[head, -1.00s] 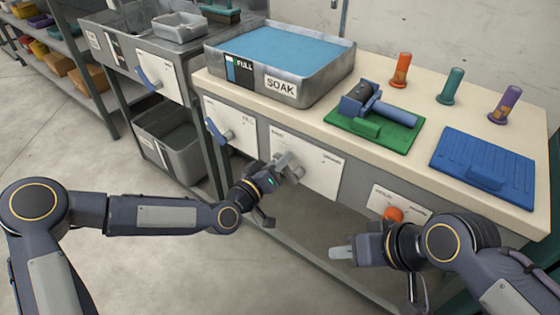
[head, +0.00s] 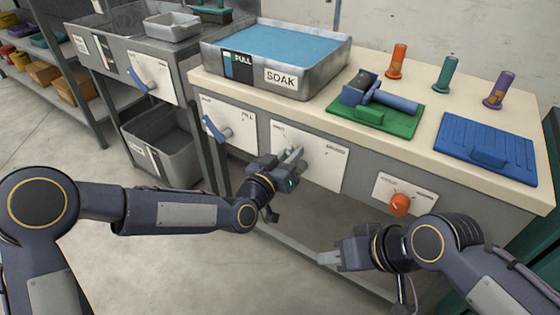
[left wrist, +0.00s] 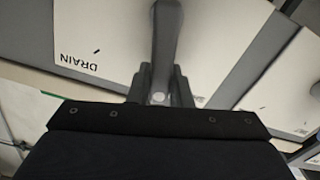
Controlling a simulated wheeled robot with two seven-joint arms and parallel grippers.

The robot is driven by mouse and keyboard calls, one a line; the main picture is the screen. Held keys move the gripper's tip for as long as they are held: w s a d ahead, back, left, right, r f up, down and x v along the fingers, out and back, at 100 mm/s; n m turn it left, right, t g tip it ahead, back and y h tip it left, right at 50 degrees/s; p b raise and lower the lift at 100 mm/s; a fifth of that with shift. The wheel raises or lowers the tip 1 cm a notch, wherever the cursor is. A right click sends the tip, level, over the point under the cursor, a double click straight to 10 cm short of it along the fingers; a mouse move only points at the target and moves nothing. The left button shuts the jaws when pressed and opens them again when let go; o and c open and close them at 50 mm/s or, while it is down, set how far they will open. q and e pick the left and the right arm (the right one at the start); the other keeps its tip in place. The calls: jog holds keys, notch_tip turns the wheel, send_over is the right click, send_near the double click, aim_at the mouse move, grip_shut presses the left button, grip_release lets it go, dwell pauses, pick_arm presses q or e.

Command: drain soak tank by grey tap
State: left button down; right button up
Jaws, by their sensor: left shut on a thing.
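The grey metal soak tank (head: 312,84), full of blue liquid, stands on the bench with a SOAK label and a gauge (head: 239,66) reading FULL. Below it, the grey tap (head: 297,156) sits on a white front panel. My left gripper (head: 285,168) is shut on the tap's grey lever. In the left wrist view the lever (left wrist: 166,40) runs up from between the fingers (left wrist: 159,92), beside an upside-down DRAIN label (left wrist: 78,63). My right gripper (head: 329,258) hangs in front of the bench, away from the tap; its finger gap is unclear.
A blue-handled tap (head: 217,130) is left of the grey one, an orange knob (head: 400,204) to its right. On the bench are a green board (head: 385,120), a blue board (head: 487,155) and upright orange, teal and purple pegs. A grey bin (head: 165,145) stands lower left.

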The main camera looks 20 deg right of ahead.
pick_arm(q)
jog(key=m+b, duration=0.1)
jog(key=s+d+m+b, duration=0.1)
jog(key=m, duration=0.1)
jog(key=s+m+b, duration=0.1)
jog(key=shift+d+f+m, duration=0.1)
jog(key=shift+d+m, duration=0.2)
jog(key=shift+m, duration=0.1)
jog(key=shift+s+d+f+m+b, duration=0.15)
jog(key=shift+s+d+m+b, duration=0.15)
jog(key=shift+m+b, duration=0.6)
jog(key=shift+s+d+f+m+b, duration=0.15)
jog(key=shift+s+m+b, duration=0.4)
jog(key=shift+m, duration=0.55)
jog(key=shift+w+d, duration=0.1)
jog(key=c, duration=1.3)
grip_release()
jog(key=shift+r, duration=0.1)
jog(key=p+v, duration=0.1)
jog(key=v, duration=0.6)
jog(key=shift+s+a, duration=0.25)
jog(key=shift+a, duration=0.1)
